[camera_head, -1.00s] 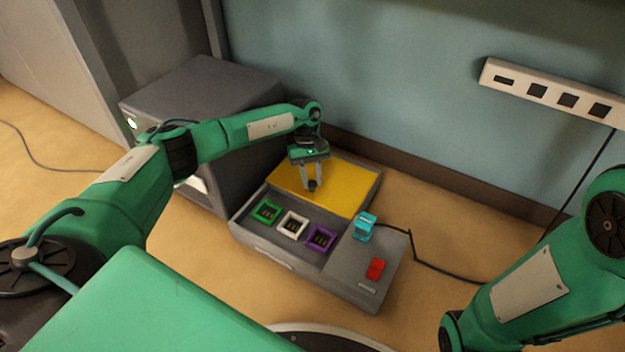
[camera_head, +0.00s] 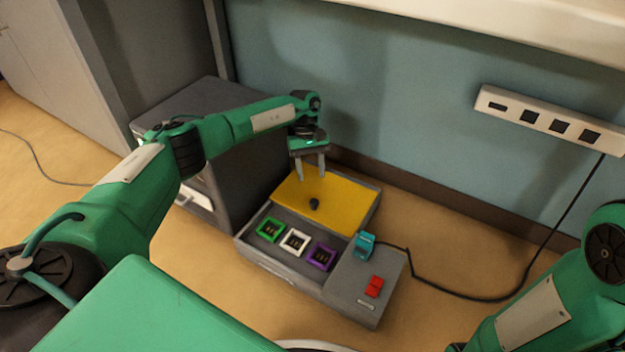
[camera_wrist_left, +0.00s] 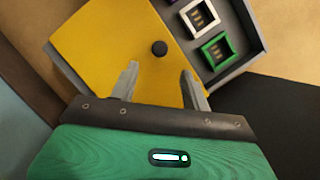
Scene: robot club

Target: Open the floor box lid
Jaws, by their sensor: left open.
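The grey floor box (camera_head: 345,292) stands on the floor by the wall. Its yellow lid (camera_head: 345,200) lies flat over the back part, with a small black knob (camera_head: 314,204) near its front edge. My left gripper (camera_head: 311,178) is above the lid, open and empty, pointing down, with the knob clear of the fingers. In the left wrist view the lid (camera_wrist_left: 110,45) and the knob (camera_wrist_left: 159,48) show beyond the open fingertips. My right arm shows at the lower right of the head view, but its gripper is out of view.
Green (camera_head: 269,230), white (camera_head: 295,243) and purple (camera_head: 320,257) framed sockets sit in the box's front tray. A teal plug (camera_head: 365,244) with a black cable and a red switch (camera_head: 374,286) are on its right part. A grey cabinet (camera_head: 215,110) stands close at left. A power strip (camera_head: 545,122) is on the wall.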

